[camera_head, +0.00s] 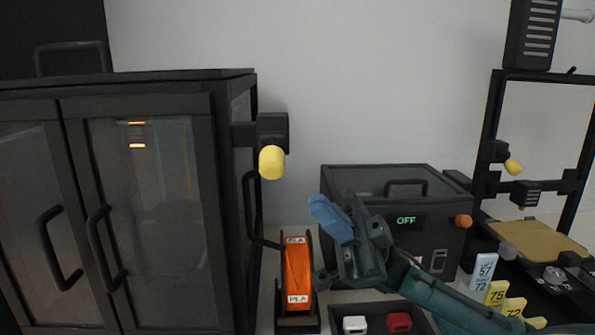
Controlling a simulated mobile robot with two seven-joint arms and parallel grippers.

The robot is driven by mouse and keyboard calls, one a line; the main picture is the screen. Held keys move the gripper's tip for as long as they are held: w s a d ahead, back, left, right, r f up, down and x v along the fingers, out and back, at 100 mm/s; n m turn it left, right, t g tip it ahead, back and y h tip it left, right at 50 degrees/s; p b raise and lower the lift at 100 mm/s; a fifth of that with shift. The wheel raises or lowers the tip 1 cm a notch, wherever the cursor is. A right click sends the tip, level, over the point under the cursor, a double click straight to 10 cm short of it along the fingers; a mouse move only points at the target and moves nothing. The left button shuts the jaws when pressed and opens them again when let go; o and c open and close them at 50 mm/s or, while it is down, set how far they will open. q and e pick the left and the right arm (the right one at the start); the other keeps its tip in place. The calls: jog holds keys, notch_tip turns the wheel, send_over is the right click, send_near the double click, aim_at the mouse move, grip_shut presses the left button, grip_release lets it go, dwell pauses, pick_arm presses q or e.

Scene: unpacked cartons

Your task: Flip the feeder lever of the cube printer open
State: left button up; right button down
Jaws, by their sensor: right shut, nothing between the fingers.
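The large black cabinet with two glass doors (220,84), which looks like the cube printer, fills the left side. On its right wall sits a black feeder block (277,122). A yellow rounded lever tip (271,163) hangs at the block's lower front. My right gripper (324,212) has blue fingers and comes in from the lower right. It is shut and empty, to the right of and below the yellow lever in the picture, apart from it. My left gripper is out of view.
An orange filament spool (298,270) stands beside the cabinet. A black box with an OFF display (406,221) is behind my right gripper. A tray (345,308) with small blocks lies in front. An open-frame printer (492,125) stands at right, with another yellow knob (513,167).

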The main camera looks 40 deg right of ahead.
aim_at(272, 155)
pick_arm(q)
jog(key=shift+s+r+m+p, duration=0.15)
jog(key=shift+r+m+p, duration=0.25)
jog(key=shift+p, duration=0.55)
pick_arm(e)
jog(key=x, duration=0.6)
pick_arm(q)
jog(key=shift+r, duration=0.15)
pick_arm(e)
jog(key=shift+a+r+t, duration=0.1)
jog(key=shift+t, duration=0.2)
